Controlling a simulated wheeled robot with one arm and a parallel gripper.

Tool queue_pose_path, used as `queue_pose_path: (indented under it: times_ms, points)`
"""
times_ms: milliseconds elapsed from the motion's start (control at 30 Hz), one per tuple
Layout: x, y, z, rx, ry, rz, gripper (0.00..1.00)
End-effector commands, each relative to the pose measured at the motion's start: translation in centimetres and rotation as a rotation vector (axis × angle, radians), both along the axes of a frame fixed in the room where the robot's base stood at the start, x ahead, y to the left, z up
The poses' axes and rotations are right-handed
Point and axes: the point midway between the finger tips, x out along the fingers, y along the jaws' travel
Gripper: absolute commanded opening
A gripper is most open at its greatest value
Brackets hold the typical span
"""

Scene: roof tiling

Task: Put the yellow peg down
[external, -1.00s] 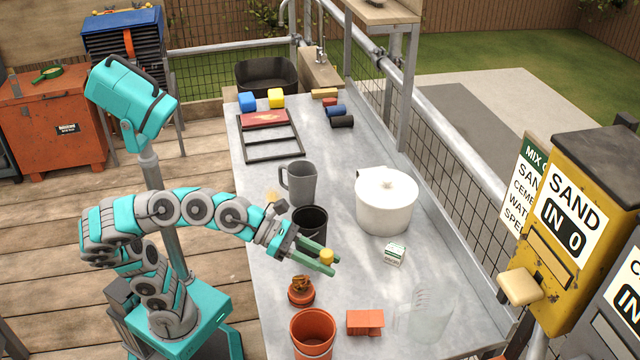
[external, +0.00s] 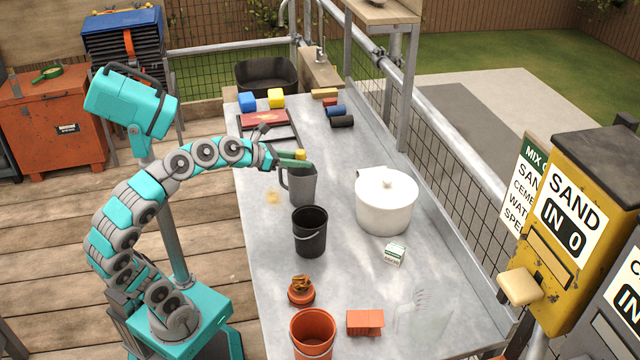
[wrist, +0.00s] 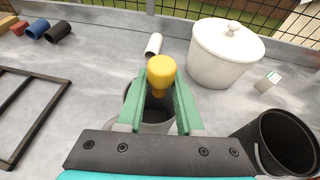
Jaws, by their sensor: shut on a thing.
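The yellow peg (external: 300,153) is held upright between the green fingers of my gripper (external: 296,161). In the wrist view the peg (wrist: 161,76) stands between the fingertips, its rounded top toward the camera. My gripper is shut on it and hangs over the grey mug (external: 302,187), whose rim (wrist: 150,127) shows partly behind the fingers in the wrist view. The peg's lower end is mostly hidden by the fingers.
A black bucket (external: 310,236) stands in front of the mug and a white lidded pot (external: 385,205) to its right. A dark frame (external: 252,133) with a red panel (external: 264,118) lies behind. The table (external: 350,275) has bare room between the bucket and the small carton (external: 395,254).

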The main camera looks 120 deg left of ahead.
Motion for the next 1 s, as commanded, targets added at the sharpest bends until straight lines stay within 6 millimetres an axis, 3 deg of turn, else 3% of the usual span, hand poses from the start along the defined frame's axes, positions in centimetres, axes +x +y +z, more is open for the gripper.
queue_pose_path:
  times_ms: [100,267,533,800,1000]
  points:
    - [-3.3,1.4,-0.3,0.0,0.003,0.065,0.0]
    - [-6.7,2.6,-0.5,0.001,0.005,0.131,0.0]
    - [-11.1,3.2,-5.1,0.004,-0.005,0.16,0.0]
    - [-12.6,3.4,-7.8,0.002,0.007,0.166,0.0]
    - [-11.4,5.9,-8.4,0.0,0.009,0.164,0.0]
